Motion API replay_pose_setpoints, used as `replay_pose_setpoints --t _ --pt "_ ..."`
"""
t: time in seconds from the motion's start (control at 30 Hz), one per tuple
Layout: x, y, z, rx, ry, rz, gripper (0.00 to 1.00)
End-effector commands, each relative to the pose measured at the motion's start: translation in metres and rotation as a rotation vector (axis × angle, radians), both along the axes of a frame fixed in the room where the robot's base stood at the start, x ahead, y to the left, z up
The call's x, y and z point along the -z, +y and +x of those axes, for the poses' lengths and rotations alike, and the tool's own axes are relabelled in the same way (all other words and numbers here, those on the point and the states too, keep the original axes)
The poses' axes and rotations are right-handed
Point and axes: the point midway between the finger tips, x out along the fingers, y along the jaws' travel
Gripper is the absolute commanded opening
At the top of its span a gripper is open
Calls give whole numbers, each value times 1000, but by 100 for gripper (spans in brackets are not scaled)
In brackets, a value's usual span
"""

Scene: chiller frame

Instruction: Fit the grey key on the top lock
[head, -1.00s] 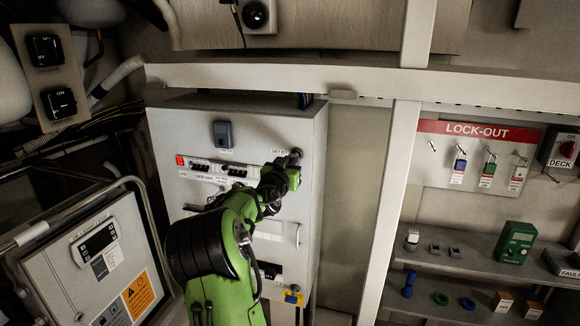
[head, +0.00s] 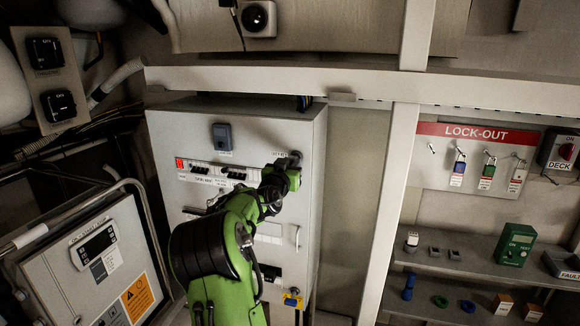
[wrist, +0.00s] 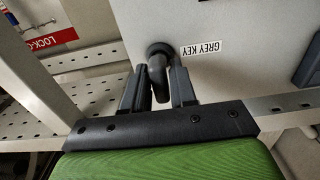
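My gripper (head: 285,175) is at the upper right of the white cabinet's front (head: 165,140), and hides most of the top lock in the head view. In the wrist view, a dark grey bent piece, apparently the grey key (wrist: 158,72), stands between the two fingers of my gripper (wrist: 159,78). The fingers lie close along both its sides. Its far end meets the round dark top lock (wrist: 159,49) on the cabinet face. I cannot tell how deep it sits. A white label reading GREY KEY (wrist: 201,48) is beside the lock, upside down in this view.
A pale upright post (head: 395,190) stands right of the cabinet, with a beam (head: 350,85) above it. Beyond are the LOCK-OUT board (head: 430,165) and shelves of small parts (head: 440,265). A second cabinet (head: 60,270) stands at the lower left.

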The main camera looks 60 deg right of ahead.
Motion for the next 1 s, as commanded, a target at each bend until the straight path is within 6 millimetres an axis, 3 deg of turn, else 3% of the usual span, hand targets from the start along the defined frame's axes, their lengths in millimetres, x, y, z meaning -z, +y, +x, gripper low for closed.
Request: replay_pose_setpoints --t 0.03,0.13,0.47,0.57,1.0 --pt "0 0 0 0 0 0 35" --pt "0 0 0 0 0 0 50" --pt "0 4 0 0 -1 -1 51" --pt "1 19 -2 -3 -3 -1 51" --pt "3 125 -18 -7 -4 2 51"
